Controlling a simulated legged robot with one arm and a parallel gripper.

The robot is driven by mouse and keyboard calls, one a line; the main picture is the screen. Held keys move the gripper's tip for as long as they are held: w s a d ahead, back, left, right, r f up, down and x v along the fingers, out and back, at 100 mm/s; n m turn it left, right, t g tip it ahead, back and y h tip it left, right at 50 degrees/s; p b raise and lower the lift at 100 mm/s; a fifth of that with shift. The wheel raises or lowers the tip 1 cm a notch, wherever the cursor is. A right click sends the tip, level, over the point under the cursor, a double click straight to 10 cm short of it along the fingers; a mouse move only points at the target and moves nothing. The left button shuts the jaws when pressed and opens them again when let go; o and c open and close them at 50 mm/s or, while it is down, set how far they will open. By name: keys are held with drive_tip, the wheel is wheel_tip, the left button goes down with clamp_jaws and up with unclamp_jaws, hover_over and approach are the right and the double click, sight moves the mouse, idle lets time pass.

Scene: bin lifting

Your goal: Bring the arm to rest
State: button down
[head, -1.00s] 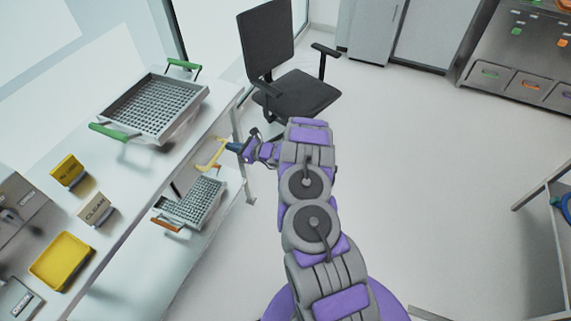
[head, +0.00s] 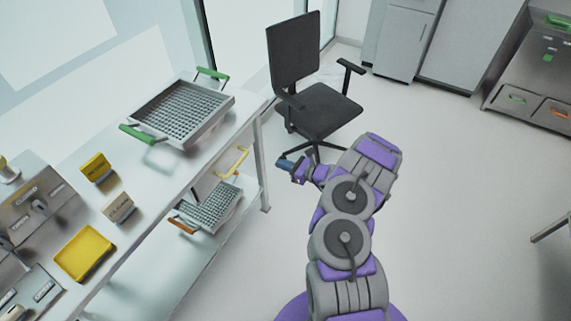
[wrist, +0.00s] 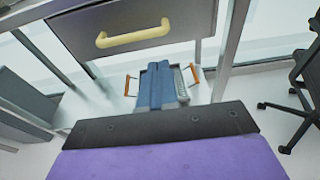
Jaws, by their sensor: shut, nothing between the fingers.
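My gripper (head: 285,164) hangs in open air to the right of the white table (head: 150,205), in front of the office chair. It is shut with nothing in it. In the wrist view its blue fingers (wrist: 157,86) are together. A yellow handle (head: 237,162) on a drawer front is to the left of the gripper and apart from it. The handle also shows in the wrist view (wrist: 133,34). My arm reaches forward from the bottom of the head view, bent at its joints.
A mesh basket with green handles (head: 184,112) stands on the table. A basket with orange handles (head: 209,208) sits on the lower shelf. A black office chair (head: 318,104) stands close beyond my gripper. The floor on the right (head: 470,180) is clear.

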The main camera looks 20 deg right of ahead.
drive_tip(key=shift+s+r, duration=0.1)
drive_tip(key=shift+s, duration=0.3)
drive_tip(key=shift+a, duration=0.15)
drive_tip(key=s+a+r+n+g+y, duration=0.35)
drive_tip(key=a+r+n, duration=0.25)
drive_tip(key=a+r, duration=0.4)
drive_tip(key=s+a+r+n+g+y, duration=0.2)
drive_tip(key=a+r+n+g, duration=0.3)
drive_tip(key=a+r, duration=0.5)
drive_tip(key=s+a+r+n+g, duration=0.3)
drive_tip(key=s+a+r+n, duration=0.25)
drive_tip(key=s, duration=0.25)
drive_tip(key=s+r+n+g+h, duration=0.2)
drive_tip(key=s+n+h, duration=0.2)
drive_tip(key=s, duration=0.5)
drive_tip(key=s+r+n+g+h, duration=0.2)
drive_tip(key=s+n+h, duration=0.2)
drive_tip(key=s, duration=0.5)
drive_tip(key=s+d+n+t+h, duration=0.1)
drive_tip(key=s+d+n+h, duration=0.3)
drive_tip(key=s+d+h, duration=0.3)
drive_tip(key=s+d, duration=0.5)
drive_tip(key=s, duration=0.2)
drive_tip(key=shift+d+r, duration=0.15)
drive_tip(key=shift+r, duration=0.25)
